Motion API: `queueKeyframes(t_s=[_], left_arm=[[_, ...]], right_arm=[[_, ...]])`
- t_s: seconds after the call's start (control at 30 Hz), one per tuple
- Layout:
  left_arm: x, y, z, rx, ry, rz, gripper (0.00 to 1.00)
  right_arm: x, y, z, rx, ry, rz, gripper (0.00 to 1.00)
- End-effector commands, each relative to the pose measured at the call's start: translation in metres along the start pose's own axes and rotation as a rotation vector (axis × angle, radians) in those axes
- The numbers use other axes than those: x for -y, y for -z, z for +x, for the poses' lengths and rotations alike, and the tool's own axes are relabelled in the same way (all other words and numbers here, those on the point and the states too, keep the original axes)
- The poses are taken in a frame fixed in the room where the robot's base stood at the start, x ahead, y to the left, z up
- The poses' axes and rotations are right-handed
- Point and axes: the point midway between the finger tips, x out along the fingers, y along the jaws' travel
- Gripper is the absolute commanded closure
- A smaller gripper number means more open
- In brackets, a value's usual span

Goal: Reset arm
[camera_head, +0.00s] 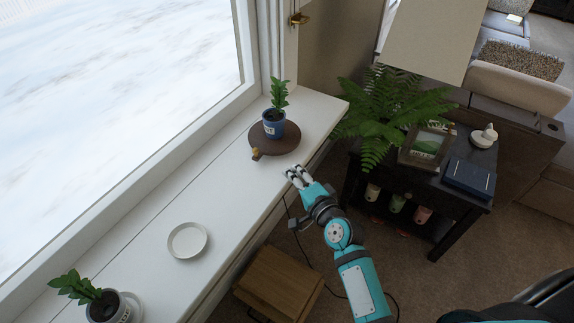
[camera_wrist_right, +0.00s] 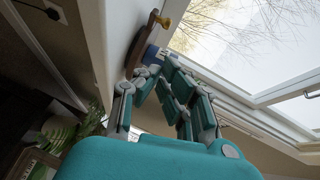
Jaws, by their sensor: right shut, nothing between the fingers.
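My right gripper (camera_head: 295,175) is in the middle of the head view, at the front edge of the white window sill (camera_head: 222,184). It is shut and empty, and its fingers also show in the right wrist view (camera_wrist_right: 160,80). A blue potted plant (camera_head: 274,124) stands upright on a round brown board (camera_head: 288,143) on the sill, beyond my gripper and apart from it. In the right wrist view the board (camera_wrist_right: 140,45) and part of the blue pot (camera_wrist_right: 151,54) show behind the fingers. My left gripper is not in view.
A white saucer (camera_head: 187,241) and another potted plant (camera_head: 102,306) stand on the sill at the left. A wooden stool (camera_head: 279,284) is below the sill. A dark side table (camera_head: 440,190) with a fern (camera_head: 385,108), frame and blue box is at the right.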

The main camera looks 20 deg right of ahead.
Motion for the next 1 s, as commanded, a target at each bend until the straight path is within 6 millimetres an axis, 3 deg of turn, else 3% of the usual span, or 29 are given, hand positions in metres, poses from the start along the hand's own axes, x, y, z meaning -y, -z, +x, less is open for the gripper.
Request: queueKeyframes(t_s=[0.3,0.37,0.43,0.57,0.73,0.87,1.0], left_arm=[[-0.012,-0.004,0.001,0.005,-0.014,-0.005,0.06],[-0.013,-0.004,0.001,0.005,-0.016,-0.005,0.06],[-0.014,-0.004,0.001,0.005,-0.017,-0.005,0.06],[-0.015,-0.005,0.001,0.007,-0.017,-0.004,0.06],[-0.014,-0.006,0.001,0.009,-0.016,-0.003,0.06],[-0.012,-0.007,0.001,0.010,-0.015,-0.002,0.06],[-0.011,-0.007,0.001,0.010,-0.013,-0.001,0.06]], right_arm=[[-0.002,-0.002,-0.011,0.002,-0.004,-0.003,1.00],[-0.011,-0.005,-0.010,0.007,-0.022,-0.016,1.00],[-0.033,-0.011,-0.009,0.021,-0.066,-0.049,1.00],[-0.104,-0.033,-0.012,0.071,-0.200,-0.166,1.00],[-0.221,-0.068,-0.041,0.194,-0.410,-0.384,1.00],[-0.308,-0.092,-0.086,0.325,-0.560,-0.563,1.00],[-0.392,-0.111,-0.151,0.495,-0.698,-0.755,1.00]])
